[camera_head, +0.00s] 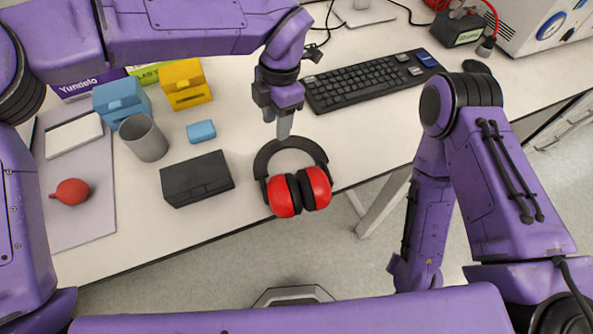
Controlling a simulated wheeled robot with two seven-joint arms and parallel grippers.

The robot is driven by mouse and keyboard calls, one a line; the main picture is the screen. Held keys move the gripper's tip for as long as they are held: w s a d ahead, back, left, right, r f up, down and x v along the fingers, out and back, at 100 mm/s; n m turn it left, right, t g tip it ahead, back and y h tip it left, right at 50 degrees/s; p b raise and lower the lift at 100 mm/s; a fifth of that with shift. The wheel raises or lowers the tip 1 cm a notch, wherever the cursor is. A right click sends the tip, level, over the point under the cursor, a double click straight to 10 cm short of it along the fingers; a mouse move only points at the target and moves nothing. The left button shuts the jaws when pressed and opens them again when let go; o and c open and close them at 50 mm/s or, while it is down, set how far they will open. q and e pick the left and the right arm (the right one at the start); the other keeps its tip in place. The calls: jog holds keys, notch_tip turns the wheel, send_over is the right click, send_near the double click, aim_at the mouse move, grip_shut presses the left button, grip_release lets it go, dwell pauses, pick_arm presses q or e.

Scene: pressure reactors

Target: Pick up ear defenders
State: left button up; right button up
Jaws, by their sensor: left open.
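The ear defenders (316,188) have red cups with black cushions and a black headband. They lie near the front edge of the white table (225,222), with the cups towards the edge and the headband behind. My left gripper (284,132) points down at the top of the headband arc and is open. Its fingertips overlap the band in the picture, and I cannot tell whether they touch it. My right arm comes in from the right and hangs down in front of the table; its gripper is not visible.
A black box (197,179), a grey cup (143,138), a small blue block (201,131), and yellow (185,84) and blue boxes (122,101) stand left. A red bulb (70,192) lies on a grey mat (85,220). A black keyboard (370,80) lies behind right.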

aim_at(274, 143)
pick_arm(q)
jog(key=shift+s+a+f, duration=0.1)
jog(key=shift+s+f, duration=0.55)
jog(key=shift+s, duration=0.3)
jog(key=f, duration=0.1)
jog(key=f+p, duration=0.1)
jog(key=f, duration=0.1)
jog(key=w+f, duration=0.1)
jog(key=f, duration=0.1)
jog(key=shift+a, duration=0.4)
jog(key=shift+s+a+f, duration=0.1)
jog(key=shift+f, duration=0.25)
jog(key=shift+s+r, duration=0.1)
jog(key=shift+s, duration=0.2)
jog(key=shift+w, duration=0.15)
grip_shut()
pick_arm(e)
jog(key=shift+s+r, duration=0.55)
jog(key=shift+r, duration=0.25)
